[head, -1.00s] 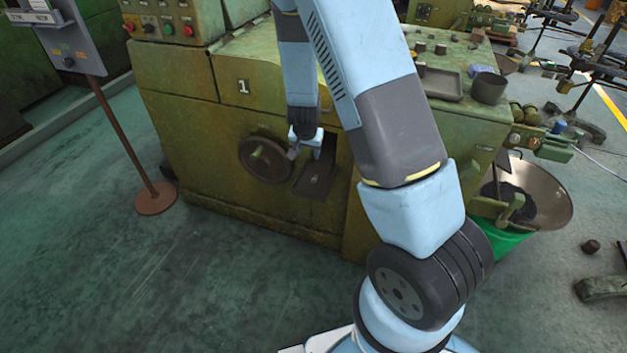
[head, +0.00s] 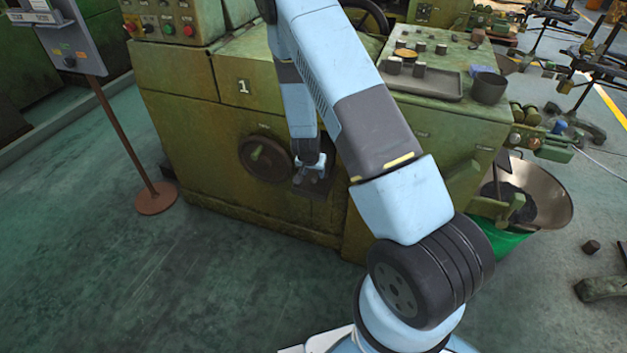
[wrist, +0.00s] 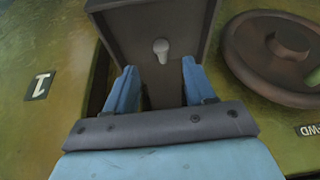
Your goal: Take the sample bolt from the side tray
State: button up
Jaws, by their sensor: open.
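In the wrist view, the sample bolt (wrist: 161,47) is a small pale grey piece with a rounded head and a short shank. It lies in the dark side tray (wrist: 127,28), which is fixed to the green machine's side. My gripper (wrist: 158,80) is open, with its two blue fingers spread on either side of the bolt's line and short of the bolt. Nothing is between the fingers but tray surface. In the head view, my gripper (head: 312,178) is low at the machine's side, over the tray, and the bolt cannot be made out there.
A dark handwheel (head: 265,156) sits on the machine (head: 200,130) just left of my gripper. A top tray (head: 428,84) with a dark cup (head: 489,88) stands on the machine. A panel stand (head: 156,198) is at left. The floor in front is clear.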

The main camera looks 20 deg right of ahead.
aim_at(315, 178)
jog(key=shift+w+x, duration=0.15)
jog(key=shift+x, duration=1.25)
jog(key=shift+w+x, duration=0.1)
jog(key=shift+x, duration=1.25)
jog(key=shift+a, duration=0.1)
grip_shut()
